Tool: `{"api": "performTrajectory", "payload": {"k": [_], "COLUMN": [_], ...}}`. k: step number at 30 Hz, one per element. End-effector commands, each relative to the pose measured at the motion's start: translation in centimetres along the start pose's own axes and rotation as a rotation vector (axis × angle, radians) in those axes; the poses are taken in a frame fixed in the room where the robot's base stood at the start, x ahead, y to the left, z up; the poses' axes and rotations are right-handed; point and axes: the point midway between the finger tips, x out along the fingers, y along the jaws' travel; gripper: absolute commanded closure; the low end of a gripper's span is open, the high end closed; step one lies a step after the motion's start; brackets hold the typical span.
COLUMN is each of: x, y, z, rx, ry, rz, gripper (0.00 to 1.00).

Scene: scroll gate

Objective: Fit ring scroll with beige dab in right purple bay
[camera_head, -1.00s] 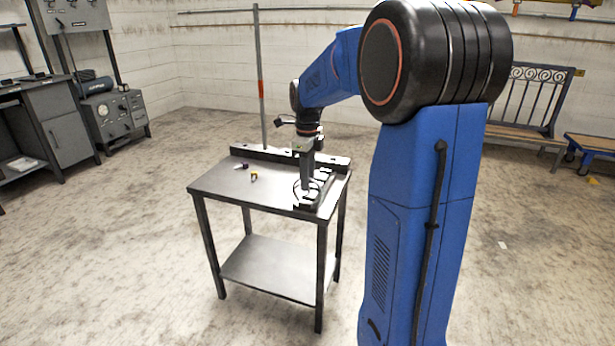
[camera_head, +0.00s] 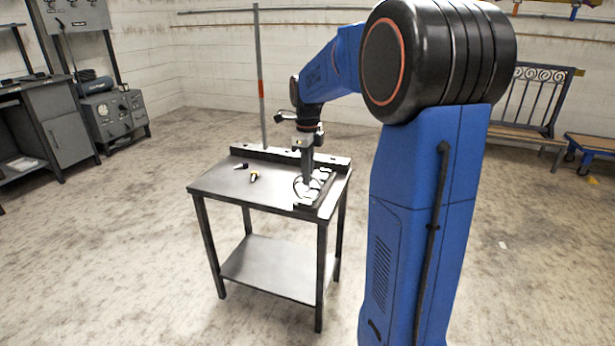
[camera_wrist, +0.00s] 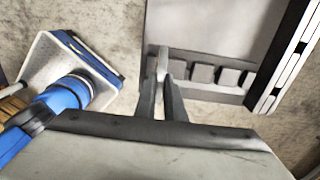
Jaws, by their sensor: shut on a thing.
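My gripper (camera_head: 307,181) is over the right part of the small metal table (camera_head: 222,182), pointing down. In the wrist view its fingers (camera_wrist: 163,82) are close together, shut on a thin pale piece (camera_wrist: 162,62); whether it is the ring scroll with the beige dab I cannot tell. Beside the fingertips in the wrist view is a row of grey blocks (camera_wrist: 203,73) with gaps between them. In the head view a dark frame with pale parts (camera_head: 322,186) lies under and beside my gripper. No purple marking can be made out, so I cannot tell which bay is which.
Two small dark pieces lie on the left of the tabletop, one with a pinkish end (camera_head: 240,166) and one with yellow (camera_head: 254,176). A dark raised rail (camera_head: 270,153) runs along the table's back edge. The left front of the tabletop is clear.

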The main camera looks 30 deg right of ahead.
Motion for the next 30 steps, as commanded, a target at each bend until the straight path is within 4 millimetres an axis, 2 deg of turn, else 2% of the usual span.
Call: {"api": "performTrajectory", "payload": {"k": [30], "x": [-2.7], "y": [0.0], "z": [0.0], "rx": [0.000], "ry": [-0.001], "rz": [-0.001], "gripper": [1.00]}}
